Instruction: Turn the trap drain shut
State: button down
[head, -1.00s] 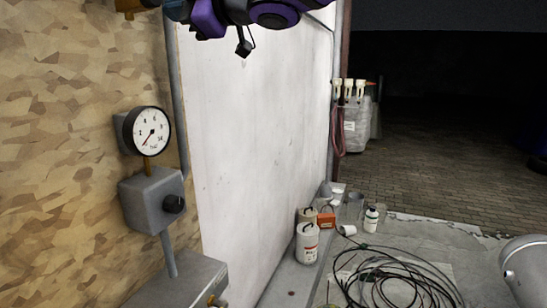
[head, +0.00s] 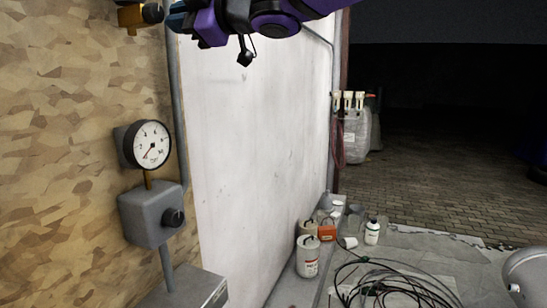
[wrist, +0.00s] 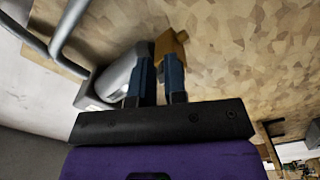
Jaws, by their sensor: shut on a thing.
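The trap drain appears to be the small brass fitting (head: 130,16) at the top left edge of the head view, with a dark knob-like end (head: 152,13). The exact contact and how far the drain is turned are hidden.
A grey rounded metal body (wrist: 118,78) sits close beside the left finger, near grey pipes (wrist: 72,22). Below are a dial gauge (head: 150,144) and a grey box with a black knob (head: 173,217). Cans and coiled cable (head: 390,285) lie on the floor, lower right.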

jog(key=shift+a, duration=0.3)
dwell(0.4)
jog(key=shift+d, duration=0.1)
jog(key=shift+w+f+v, duration=0.1)
jog(key=shift+w+v, duration=0.05)
jog(key=shift+v, duration=1.15)
jog(key=shift+w+f+v, duration=0.15)
jog(key=shift+v, duration=1.2)
jog(key=shift+d, duration=0.1)
